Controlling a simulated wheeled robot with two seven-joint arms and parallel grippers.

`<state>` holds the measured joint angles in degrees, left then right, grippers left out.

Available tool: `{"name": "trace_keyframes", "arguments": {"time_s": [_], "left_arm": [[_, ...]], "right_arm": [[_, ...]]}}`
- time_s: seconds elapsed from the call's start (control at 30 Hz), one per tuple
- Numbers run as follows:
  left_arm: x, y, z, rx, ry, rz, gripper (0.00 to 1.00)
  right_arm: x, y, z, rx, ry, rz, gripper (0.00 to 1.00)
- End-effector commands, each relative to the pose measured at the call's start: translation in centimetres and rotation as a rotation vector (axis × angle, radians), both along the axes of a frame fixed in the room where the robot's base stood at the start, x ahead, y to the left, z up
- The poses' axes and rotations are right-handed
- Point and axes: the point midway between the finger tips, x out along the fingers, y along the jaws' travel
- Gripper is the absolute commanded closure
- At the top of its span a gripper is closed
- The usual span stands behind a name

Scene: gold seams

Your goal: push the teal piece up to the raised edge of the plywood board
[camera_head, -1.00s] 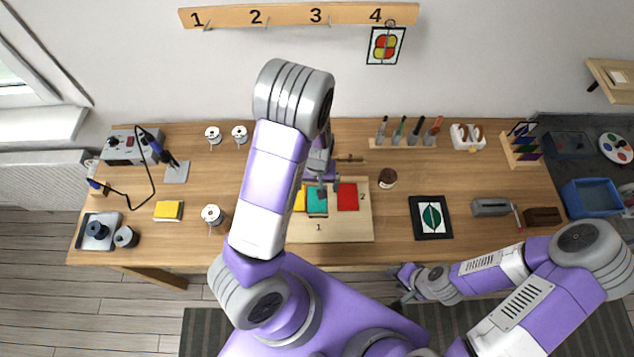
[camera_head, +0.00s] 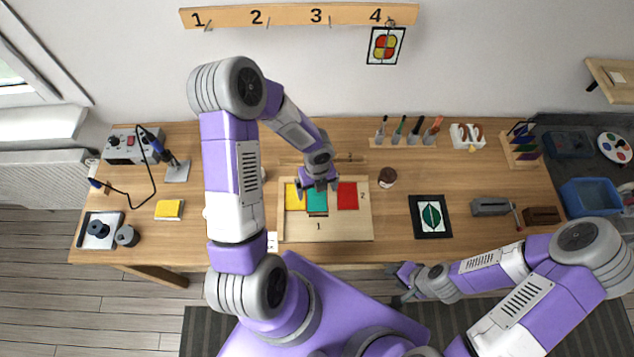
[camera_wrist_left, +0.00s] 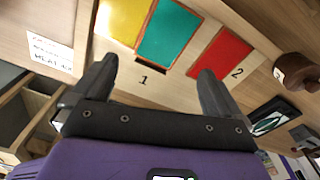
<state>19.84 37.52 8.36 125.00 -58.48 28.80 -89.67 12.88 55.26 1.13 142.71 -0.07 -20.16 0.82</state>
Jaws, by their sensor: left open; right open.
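The teal piece (camera_head: 317,201) lies on the plywood board (camera_head: 345,229) between a yellow piece (camera_head: 293,198) and a red piece (camera_head: 347,196). My right gripper (camera_head: 399,286) is open and empty, off the table's front edge.
A brown jar (camera_head: 387,178) stands right of the board, and a framed leaf panel (camera_head: 431,216) lies further right. A white card (camera_head: 272,242) lies at the board's left front. The near part of the board is clear.

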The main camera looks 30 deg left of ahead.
Motion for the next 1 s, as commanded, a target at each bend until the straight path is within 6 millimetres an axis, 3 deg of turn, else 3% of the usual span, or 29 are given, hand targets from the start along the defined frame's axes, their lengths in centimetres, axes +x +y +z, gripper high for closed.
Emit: {"name": "trace_keyframes", "arguments": {"time_s": [0.2, 0.67, 1.0], "left_arm": [[0.9, 0.5, 0.5, 0.008, -0.044, -0.261, 0.00], [1.0, 0.5, 0.2, 0.010, -0.050, -0.297, 0.00], [1.0, 0.5, -4.5, 0.009, -0.048, -0.296, 0.00]], "right_arm": [[0.0, 0.0, 0.1, 0.000, 0.000, 0.000, 0.57], [0.0, 0.0, 0.0, 0.000, 0.000, 0.000, 0.57], [0.0, 0.0, -1.4, 0.000, 0.000, 0.000, 0.57]]}}
